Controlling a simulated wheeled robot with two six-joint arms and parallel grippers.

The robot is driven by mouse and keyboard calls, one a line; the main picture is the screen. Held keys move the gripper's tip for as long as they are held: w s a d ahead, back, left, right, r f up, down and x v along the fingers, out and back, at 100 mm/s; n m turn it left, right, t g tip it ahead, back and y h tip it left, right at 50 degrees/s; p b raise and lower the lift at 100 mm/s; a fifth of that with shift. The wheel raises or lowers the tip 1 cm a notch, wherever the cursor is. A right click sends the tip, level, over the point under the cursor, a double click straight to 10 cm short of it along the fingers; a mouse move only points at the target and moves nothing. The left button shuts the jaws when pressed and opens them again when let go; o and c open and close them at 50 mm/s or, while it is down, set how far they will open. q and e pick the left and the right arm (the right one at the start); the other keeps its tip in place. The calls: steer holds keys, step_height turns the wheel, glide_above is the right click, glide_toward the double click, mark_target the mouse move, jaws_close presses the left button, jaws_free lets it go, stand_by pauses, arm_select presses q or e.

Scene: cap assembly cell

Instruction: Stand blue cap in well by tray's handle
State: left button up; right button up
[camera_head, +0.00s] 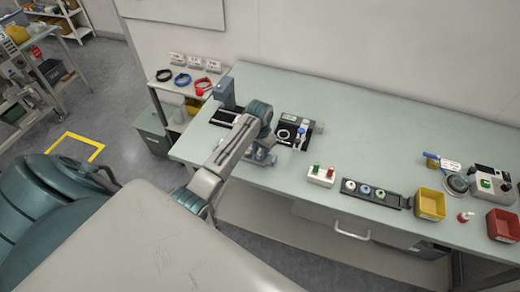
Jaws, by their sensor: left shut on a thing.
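My left arm reaches over the bench, and my left gripper (262,156) is low above its left part, in front of a black fixture (294,128). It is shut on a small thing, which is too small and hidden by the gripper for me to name. A long black tray (393,203) lies to the right, with several round pieces in a row in it: a whitish one (349,186), a blue-rimmed one (365,190) and a green one (380,194). A small blue piece (301,131) shows at the black fixture. I cannot tell which is the blue cap. My right gripper is not in view.
A white box with green and red tops (321,176) stands between fixture and tray. A yellow bin (430,204) and a red bin (502,225) stand right of the tray. A grey post (226,93) is at the back left. The bench's back middle is clear.

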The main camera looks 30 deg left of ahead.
arm_select(q)
steer(key=shift+f, duration=0.25)
steer(key=shift+f, duration=0.1)
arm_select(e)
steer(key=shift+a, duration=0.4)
arm_select(q)
steer(key=o, duration=0.7)
steer(key=shift+o, duration=0.2)
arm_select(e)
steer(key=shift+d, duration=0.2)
